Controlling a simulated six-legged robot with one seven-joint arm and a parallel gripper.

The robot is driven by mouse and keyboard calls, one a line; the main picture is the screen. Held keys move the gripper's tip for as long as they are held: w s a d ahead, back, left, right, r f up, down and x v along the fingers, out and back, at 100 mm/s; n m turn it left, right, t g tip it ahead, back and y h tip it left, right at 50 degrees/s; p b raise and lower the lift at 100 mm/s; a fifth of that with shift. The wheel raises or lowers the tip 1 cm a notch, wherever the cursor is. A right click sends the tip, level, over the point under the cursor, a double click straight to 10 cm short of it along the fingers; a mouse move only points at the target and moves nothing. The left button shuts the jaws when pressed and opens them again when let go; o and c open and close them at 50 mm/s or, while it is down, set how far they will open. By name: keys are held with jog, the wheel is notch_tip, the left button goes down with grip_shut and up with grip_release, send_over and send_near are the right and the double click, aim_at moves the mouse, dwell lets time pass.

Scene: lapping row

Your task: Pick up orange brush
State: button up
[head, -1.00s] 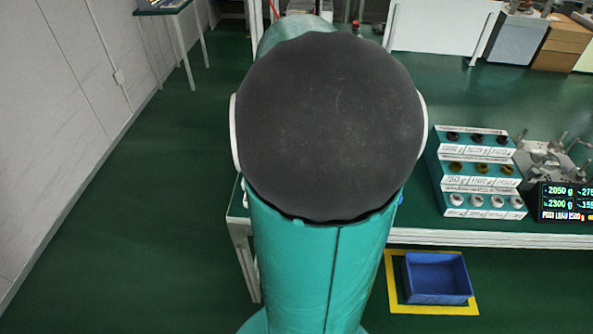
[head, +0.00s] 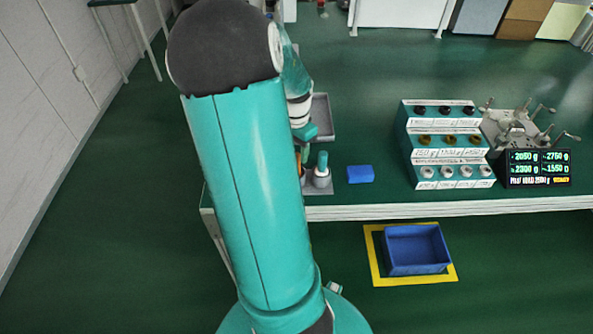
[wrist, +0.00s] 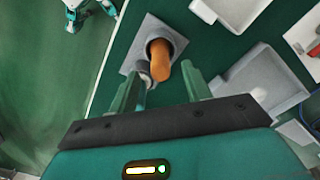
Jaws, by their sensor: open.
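The orange brush (wrist: 160,62) stands in a holder on a grey plate (wrist: 134,66) on the green bench in the wrist view. My gripper (wrist: 160,74) is open, with its two fingers apart on either side of the brush's line. The brush appears just beyond the fingertips, and nothing is held. In the head view only a sliver of the orange brush (head: 298,160) shows beside my arm. My gripper (head: 307,134) is partly hidden there, above the grey plate (head: 320,189). A teal-topped, pale item (head: 322,170) stands on the plate next to the brush.
A grey tray (head: 321,116) lies behind the plate, and a blue block (head: 360,174) sits to its right. A teal rack (head: 443,145), a metal fixture (head: 518,130) and a display (head: 538,168) stand further right. A blue bin (head: 416,265) is on the floor below.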

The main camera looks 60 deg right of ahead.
notch_tip(320, 180, down, 5)
jog(key=shift+d+r, duration=0.1)
grip_shut()
dwell(0.3)
